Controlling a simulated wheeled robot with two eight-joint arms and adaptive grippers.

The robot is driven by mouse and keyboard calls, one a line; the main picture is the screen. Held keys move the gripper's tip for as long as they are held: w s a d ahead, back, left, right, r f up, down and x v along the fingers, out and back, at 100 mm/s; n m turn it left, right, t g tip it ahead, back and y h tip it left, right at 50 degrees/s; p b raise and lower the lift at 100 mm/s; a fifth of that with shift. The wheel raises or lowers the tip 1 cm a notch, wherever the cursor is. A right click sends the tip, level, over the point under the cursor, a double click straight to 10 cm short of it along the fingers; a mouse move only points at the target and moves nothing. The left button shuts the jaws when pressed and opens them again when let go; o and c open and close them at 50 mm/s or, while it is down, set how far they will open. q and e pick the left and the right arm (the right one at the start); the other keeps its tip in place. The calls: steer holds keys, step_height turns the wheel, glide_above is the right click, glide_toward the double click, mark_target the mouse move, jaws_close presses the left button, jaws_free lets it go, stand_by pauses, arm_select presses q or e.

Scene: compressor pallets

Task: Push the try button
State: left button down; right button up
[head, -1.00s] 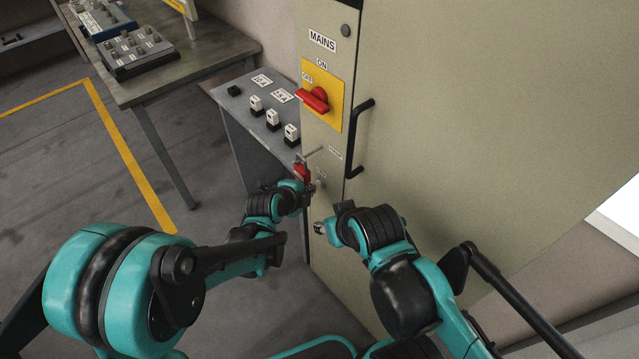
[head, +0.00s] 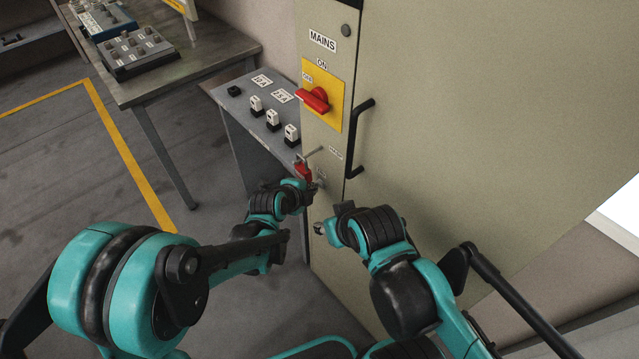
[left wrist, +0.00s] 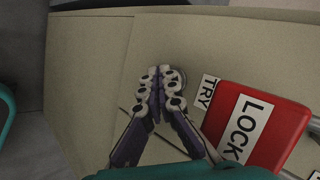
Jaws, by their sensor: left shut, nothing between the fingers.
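The grey-beige cabinet carries a small TRY label (left wrist: 207,92), partly seen beside a red LOCK tag (left wrist: 255,125) in the left wrist view. The red tag (head: 303,171) also hangs on the cabinet front in the head view, below a metal pin. My left gripper (left wrist: 158,78) is shut and empty, its fingertips together in front of the cabinet just left of the TRY label. In the head view the left gripper (head: 309,188) is just below the red tag. I cannot clearly make out the try button; the fingers may cover it. My right gripper (head: 321,228) is lower, near the cabinet edge.
A red MAINS switch (head: 315,100) on a yellow plate is above on the cabinet (head: 460,120), with a black door handle (head: 358,140) beside it. A grey console (head: 250,118) with several switches stands to the left. A workbench (head: 190,65) is farther back.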

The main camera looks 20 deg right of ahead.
stand_by(0.4)
arm_select(q)
steer(key=shift+s+a, duration=0.35)
steer(key=shift+a, duration=0.45)
steer(key=s+a, duration=0.2)
steer(key=a, duration=0.3)
steer(key=shift+a+b, duration=0.35)
stand_by(0.5)
